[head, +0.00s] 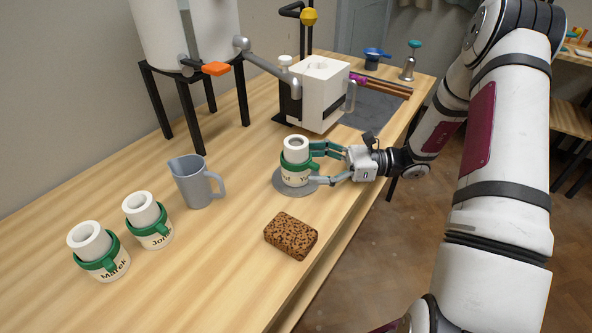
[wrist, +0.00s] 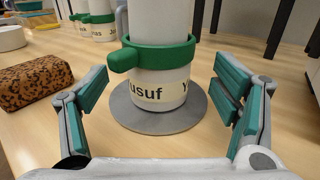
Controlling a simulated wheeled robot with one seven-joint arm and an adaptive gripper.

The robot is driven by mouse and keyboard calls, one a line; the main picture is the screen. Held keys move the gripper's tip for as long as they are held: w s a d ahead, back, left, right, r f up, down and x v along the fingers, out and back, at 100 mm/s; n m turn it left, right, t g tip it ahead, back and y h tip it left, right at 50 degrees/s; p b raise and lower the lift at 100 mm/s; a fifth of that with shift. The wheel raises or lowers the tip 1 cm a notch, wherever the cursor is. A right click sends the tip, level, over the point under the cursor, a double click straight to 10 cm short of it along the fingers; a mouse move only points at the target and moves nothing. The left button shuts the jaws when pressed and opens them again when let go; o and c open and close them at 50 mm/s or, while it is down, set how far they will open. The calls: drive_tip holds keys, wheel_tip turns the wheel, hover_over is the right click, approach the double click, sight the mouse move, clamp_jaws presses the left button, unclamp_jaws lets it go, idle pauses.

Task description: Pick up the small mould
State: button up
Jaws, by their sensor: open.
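The small mould (head: 295,163) is a white cylinder with a green band and dark lettering. It stands upright on a round grey disc (head: 284,187). In the wrist view the mould (wrist: 160,88) stands between my fingers, and its lettering reads "usuf" with more to the right. My gripper (head: 316,164) is open, with green-padded fingers on either side of the mould. In the wrist view my gripper (wrist: 162,100) shows gaps between both fingers and the mould.
A brown speckled sponge (head: 291,236) lies in front of the disc. A grey jug (head: 195,183) stands to the left. A white block (head: 320,92) stands behind the mould, beside a tank on black legs (head: 157,103). The table's front edge runs close to my gripper.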

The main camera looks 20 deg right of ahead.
sight(295, 164)
drive_tip(key=x, duration=0.4)
drive_tip(key=shift+a, duration=0.35)
drive_tip(key=shift+c, duration=0.2)
drive_tip(key=shift+r, duration=0.1)
drive_tip(key=c, duration=1.6)
drive_tip(key=shift+c, duration=0.2)
